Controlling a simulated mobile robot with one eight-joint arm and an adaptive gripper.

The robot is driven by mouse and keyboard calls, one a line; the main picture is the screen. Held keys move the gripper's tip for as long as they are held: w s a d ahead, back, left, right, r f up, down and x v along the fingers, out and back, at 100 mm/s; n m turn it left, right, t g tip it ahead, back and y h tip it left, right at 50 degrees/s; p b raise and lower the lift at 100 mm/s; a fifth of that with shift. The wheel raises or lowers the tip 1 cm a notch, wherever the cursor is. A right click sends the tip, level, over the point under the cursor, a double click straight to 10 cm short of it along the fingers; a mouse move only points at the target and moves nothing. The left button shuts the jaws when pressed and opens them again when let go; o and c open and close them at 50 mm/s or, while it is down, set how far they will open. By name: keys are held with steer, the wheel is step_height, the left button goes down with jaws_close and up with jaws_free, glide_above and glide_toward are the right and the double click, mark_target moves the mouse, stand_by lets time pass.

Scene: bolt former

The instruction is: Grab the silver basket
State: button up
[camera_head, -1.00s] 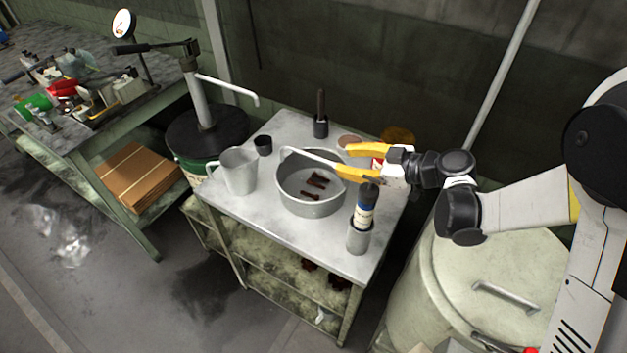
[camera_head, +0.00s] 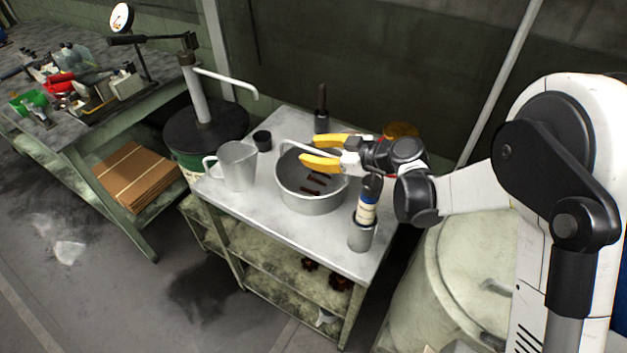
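The silver basket (camera_head: 312,204) is a round metal pan on the top of a metal cart. Several dark bolt-like pieces lie inside it. Its handle (camera_head: 291,142) rises at the far left side of the rim. My gripper (camera_head: 310,151) has two yellow fingers, spread apart. It reaches in from the right, over the far part of the basket, with its fingertips pointing left toward the handle. The fingers look empty. I cannot tell whether the handle lies between the fingertips; part of the handle and far rim is hidden behind the gripper.
On the cart top (camera_head: 265,214), a grey jug (camera_head: 237,168) and a small black cup (camera_head: 262,140) stand left of the basket. A bottle in a metal holder (camera_head: 361,232) stands at the front right. A dark-handled tool (camera_head: 322,112) stands behind. A large pale drum (camera_head: 450,275) is right of the cart.

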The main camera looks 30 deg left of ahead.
jaws_close()
